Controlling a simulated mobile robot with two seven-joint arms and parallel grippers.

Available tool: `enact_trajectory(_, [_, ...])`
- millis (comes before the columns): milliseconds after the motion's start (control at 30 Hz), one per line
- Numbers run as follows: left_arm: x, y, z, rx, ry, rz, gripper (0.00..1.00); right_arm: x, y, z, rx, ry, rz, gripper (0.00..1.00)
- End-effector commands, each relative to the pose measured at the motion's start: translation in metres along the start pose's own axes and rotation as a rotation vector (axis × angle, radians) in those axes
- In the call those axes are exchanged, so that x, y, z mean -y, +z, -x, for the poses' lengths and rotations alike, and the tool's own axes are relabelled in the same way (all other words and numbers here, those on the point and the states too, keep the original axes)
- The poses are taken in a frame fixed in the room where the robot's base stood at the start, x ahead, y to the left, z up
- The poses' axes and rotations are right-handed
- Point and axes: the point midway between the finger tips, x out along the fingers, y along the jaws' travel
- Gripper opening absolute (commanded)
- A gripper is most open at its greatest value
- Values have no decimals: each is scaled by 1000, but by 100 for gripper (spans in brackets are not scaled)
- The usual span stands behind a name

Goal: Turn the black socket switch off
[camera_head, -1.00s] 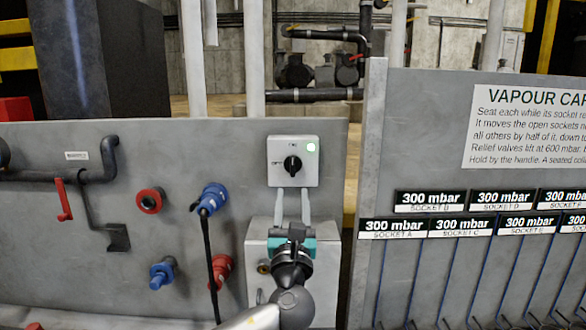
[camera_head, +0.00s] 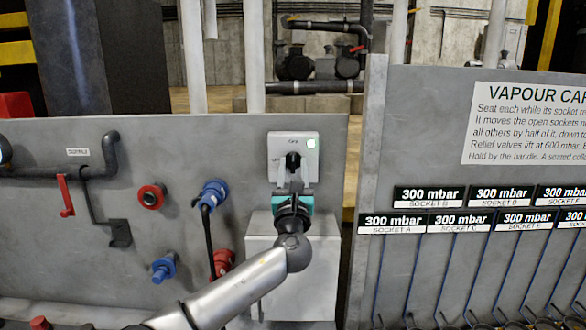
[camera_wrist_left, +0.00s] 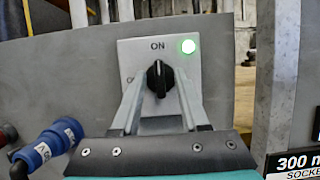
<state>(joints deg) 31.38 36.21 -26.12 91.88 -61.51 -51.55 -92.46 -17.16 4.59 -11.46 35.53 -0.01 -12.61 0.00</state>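The black switch knob (camera_head: 293,161) sits on a white switch box (camera_head: 307,143) on the grey panel. In the left wrist view the knob (camera_wrist_left: 158,78) stands upright, its pointer towards the word ON, and a green lamp (camera_wrist_left: 188,46) is lit at the upper right. My left gripper (camera_head: 292,182) is in front of the lower part of the box. Its two fingers are apart, one on each side of the knob in the left wrist view (camera_wrist_left: 160,76). I cannot tell whether they touch it. The OFF label is mostly hidden by the left finger. My right gripper is not in view.
Blue plug (camera_head: 212,194) with a black cable, a red socket (camera_head: 151,196) and a blue socket (camera_head: 163,268) are left of the arm. A red handle (camera_head: 65,196) hangs further left. A grey box (camera_head: 300,268) stands below the switch. A panel with pressure displays (camera_head: 428,196) is to the right.

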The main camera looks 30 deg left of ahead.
Motion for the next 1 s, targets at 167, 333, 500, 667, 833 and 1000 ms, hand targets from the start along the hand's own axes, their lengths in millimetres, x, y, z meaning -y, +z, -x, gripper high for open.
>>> enact_trajectory(167, [0, 0, 0, 0, 0, 0, 24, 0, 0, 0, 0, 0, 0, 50])
enact_trajectory(333, [0, 0, 0, 0, 0, 0, 4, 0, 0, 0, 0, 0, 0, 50])
enact_trajectory(500, [0, 0, 0, 0, 0, 0, 0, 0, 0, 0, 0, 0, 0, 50])
enact_trajectory(667, [0, 0, 0, 0, 0, 0, 0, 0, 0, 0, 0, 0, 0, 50])
enact_trajectory(833, [0, 0, 0, 0, 1, 2, 0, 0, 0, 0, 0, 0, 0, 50])
enact_trajectory(1000, [0, -1, 1, 0, 11, 27, 0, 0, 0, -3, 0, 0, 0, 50])
